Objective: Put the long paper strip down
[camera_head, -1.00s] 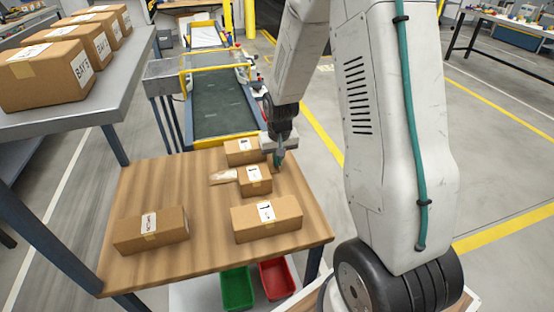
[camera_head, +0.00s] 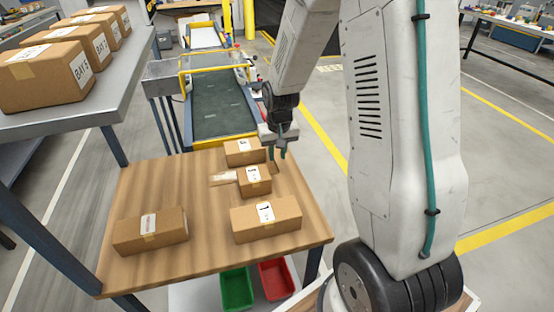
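The long paper strip (camera_head: 223,178) is a pale tan band on the wooden table. Its left end shows beside the small labelled box (camera_head: 255,181) and looks flat. Its course further right is hidden by that box. My gripper (camera_head: 277,155) is above the table's right part, just right of the back box (camera_head: 243,152).
A larger box (camera_head: 266,219) and another box (camera_head: 150,231) stand at the table's front. The table's (camera_head: 185,195) left middle is clear. A conveyor (camera_head: 222,105) lies behind. Green (camera_head: 237,288) and red (camera_head: 276,279) bins sit below the front edge.

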